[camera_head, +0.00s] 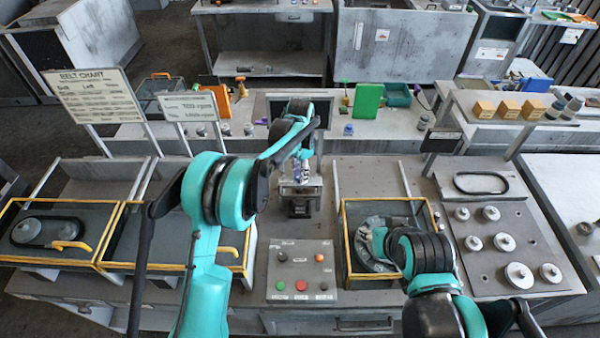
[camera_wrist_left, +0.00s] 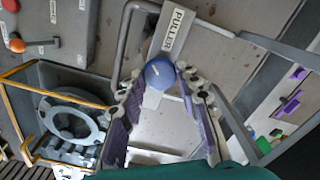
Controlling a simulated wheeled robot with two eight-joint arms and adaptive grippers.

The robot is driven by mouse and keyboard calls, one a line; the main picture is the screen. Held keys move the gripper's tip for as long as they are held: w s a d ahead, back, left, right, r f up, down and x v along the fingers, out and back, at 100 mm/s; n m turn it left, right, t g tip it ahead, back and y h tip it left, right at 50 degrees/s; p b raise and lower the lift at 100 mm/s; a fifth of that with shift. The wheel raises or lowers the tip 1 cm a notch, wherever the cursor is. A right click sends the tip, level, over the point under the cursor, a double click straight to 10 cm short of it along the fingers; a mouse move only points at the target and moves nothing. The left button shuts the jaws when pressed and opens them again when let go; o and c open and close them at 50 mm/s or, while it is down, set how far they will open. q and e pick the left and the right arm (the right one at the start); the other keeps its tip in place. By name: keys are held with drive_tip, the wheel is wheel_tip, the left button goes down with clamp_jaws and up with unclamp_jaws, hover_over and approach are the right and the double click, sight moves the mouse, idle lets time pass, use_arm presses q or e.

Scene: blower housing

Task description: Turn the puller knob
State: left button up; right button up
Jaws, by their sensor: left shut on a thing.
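The puller knob (camera_wrist_left: 160,72) is a blue ball below the PULLER label (camera_wrist_left: 173,30) in the left wrist view. My left gripper (camera_wrist_left: 161,84) has its purple-padded fingers on either side of the knob, with the tips closed on it. In the head view my left gripper (camera_head: 301,172) is small and partly hidden by my arm, above the puller stand (camera_head: 300,203) at the middle of the bench. The knob cannot be made out there.
A control panel (camera_head: 301,285) with buttons lies in front of the puller. A yellow-edged bin (camera_head: 345,218) holding a ring-shaped part stands to its right. A plate with several discs (camera_head: 505,228) lies farther right. Signs (camera_head: 95,95) and more yellow-edged bins stand left.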

use_arm(q)
drive_tip(key=m+b, duration=0.2)
drive_tip(key=m, duration=0.2)
drive_tip(key=m+b, duration=0.1)
drive_tip(key=m, duration=0.3)
drive_tip(key=shift+m+b, duration=0.3)
drive_tip(key=shift+b, duration=0.05)
drive_tip(key=m+b, duration=0.1)
drive_tip(key=m, duration=0.3)
drive_tip(key=shift+m+b, duration=0.4)
drive_tip(key=shift+m, duration=1.9)
drive_tip(key=o, duration=1.2)
drive_tip(key=shift+c, duration=0.2)
drive_tip(key=shift+r, duration=0.1)
